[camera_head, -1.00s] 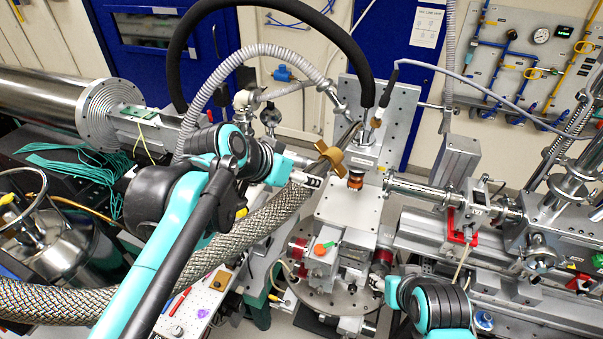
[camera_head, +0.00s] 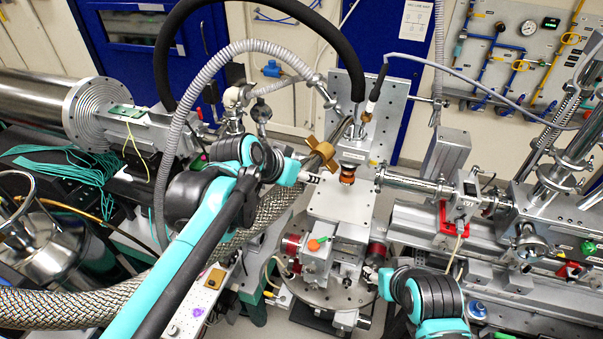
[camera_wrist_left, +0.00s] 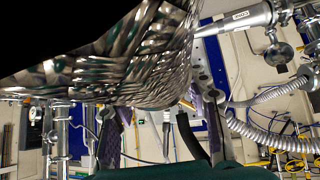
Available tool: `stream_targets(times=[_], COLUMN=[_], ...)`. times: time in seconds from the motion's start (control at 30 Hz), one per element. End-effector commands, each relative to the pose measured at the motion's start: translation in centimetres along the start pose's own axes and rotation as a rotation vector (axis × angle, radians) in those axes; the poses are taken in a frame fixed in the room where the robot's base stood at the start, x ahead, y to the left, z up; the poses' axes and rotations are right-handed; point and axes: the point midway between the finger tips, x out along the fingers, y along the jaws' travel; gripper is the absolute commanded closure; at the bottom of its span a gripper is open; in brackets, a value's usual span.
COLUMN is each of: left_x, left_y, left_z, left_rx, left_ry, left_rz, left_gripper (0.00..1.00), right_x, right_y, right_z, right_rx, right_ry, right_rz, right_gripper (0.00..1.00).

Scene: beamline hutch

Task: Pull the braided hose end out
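The braided hose (camera_head: 262,213) runs up from the lower left to a metal end with a brass wing fitting (camera_head: 322,153), beside the steel block in the middle. My left gripper (camera_head: 312,178) is just below this fitting, partly hidden by my own arm. In the left wrist view the braid (camera_wrist_left: 130,60) fills the upper left, close to the camera. The two left fingers (camera_wrist_left: 162,125) stand wide apart below it, with background between them. Contact with the hose is unclear. My right gripper (camera_head: 382,285) is low at centre right, mostly hidden behind its wrist.
An orange-brown fitting (camera_head: 347,173) sits on the steel block, with a thick black hose (camera_head: 345,50) arching above. A grey corrugated hose (camera_head: 185,100) loops behind my left arm. Beamline pipes and a red-clamped valve (camera_head: 462,205) stand to the right. A metal dewar (camera_head: 55,250) is at left.

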Motion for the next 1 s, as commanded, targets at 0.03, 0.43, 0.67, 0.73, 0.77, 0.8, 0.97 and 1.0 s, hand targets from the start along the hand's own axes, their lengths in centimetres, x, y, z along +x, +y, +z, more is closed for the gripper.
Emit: stream_targets(times=[0.03, 0.43, 0.67, 0.73, 0.77, 0.8, 0.97, 1.0], left_x=[0.0, -3.9, -4.2, -4.2, -4.2, -4.2, -4.2, -4.2], left_y=[0.0, 0.0, 0.0, 0.0, 0.0, 0.0, 0.0, 0.0], left_z=[0.0, 3.2, 3.7, 3.7, 3.7, 3.7, 3.7, 3.7], left_rx=[0.000, -0.002, 0.001, 0.001, 0.001, 0.001, 0.000, 0.000], left_ry=[0.000, -0.001, 0.000, 0.000, 0.000, 0.000, 0.000, 0.000], left_rz=[0.000, -0.001, 0.000, 0.000, 0.000, 0.000, 0.000, 0.000], left_gripper=[0.75, 0.75, 0.75, 0.75, 0.75, 0.75, 0.34, 0.34], right_x=[0.0, -1.4, -1.4, -1.4, -1.4, -1.4, -1.4, -1.4], right_y=[0.0, 0.0, 0.0, 0.0, 0.0, 0.0, 0.0, 0.0], right_z=[0.0, -1.0, -1.0, -1.0, -1.0, -1.0, -1.0, -1.0], right_rx=[0.000, 0.000, 0.000, 0.000, 0.000, 0.000, 0.000, 0.000], right_ry=[0.000, 0.000, 0.000, 0.000, 0.000, 0.000, 0.000, 0.000], right_rz=[0.000, 0.000, 0.000, 0.000, 0.000, 0.000, 0.000, 0.000], right_gripper=[0.50, 0.50, 0.50, 0.50, 0.50, 0.50, 0.50, 0.50])
